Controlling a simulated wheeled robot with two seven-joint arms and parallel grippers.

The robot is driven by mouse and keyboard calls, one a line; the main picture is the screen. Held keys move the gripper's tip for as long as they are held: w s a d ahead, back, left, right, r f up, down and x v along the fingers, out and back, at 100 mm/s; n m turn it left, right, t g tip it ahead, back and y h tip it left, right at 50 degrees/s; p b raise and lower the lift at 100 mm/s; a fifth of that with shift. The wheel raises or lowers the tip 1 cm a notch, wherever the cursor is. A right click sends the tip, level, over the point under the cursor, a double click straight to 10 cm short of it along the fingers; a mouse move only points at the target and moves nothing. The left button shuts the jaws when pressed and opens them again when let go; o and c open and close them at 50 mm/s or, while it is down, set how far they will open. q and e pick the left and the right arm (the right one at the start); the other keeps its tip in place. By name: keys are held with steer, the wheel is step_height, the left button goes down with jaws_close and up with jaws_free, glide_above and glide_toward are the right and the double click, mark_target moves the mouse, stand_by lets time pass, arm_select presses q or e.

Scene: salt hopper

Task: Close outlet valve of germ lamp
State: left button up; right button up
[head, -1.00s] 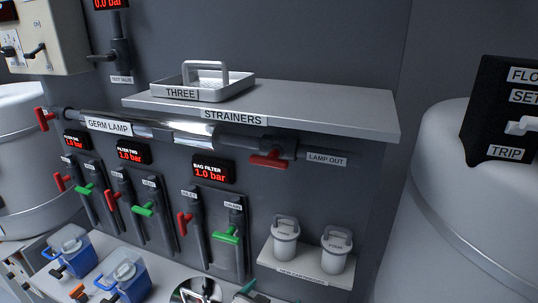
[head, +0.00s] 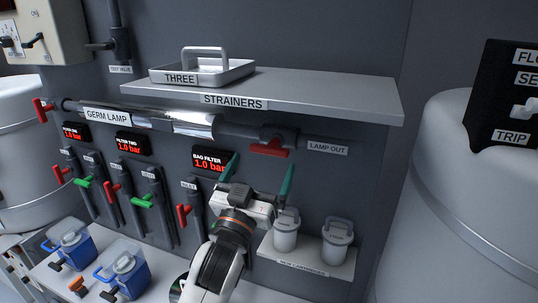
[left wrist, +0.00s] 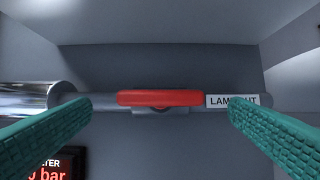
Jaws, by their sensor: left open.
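The germ lamp (head: 170,122) is a shiny horizontal tube under the strainer shelf. At its right end a red lever valve (head: 268,149) sits on the grey pipe, beside the LAMP OUT label (head: 327,148). The red lever (left wrist: 160,98) lies along the pipe in the left wrist view. My left gripper (head: 257,176) is open below the valve, with its two green fingers pointing up. In the left wrist view the fingers (left wrist: 158,122) stand wide, one on each side of the lever and apart from it. My right gripper is not in view.
The strainers shelf (head: 345,93) juts out above the valve, with a tray marked THREE (head: 215,74) on it. Two grey lidded canisters (head: 337,239) stand on a small shelf below. More red and green valves (head: 143,201) line the wall at left. A white tank (head: 450,200) stands at right.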

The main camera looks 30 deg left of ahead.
mark_target(269, 147)
arm_select(q)
steer(key=p+x, duration=0.1)
steer(key=x, duration=0.3)
steer(key=shift+w+r, duration=0.2)
steer(key=shift+w+a+p, duration=0.15)
steer(key=shift+w+p, duration=0.25)
steer(key=shift+w, duration=0.05)
steer(key=c, duration=1)
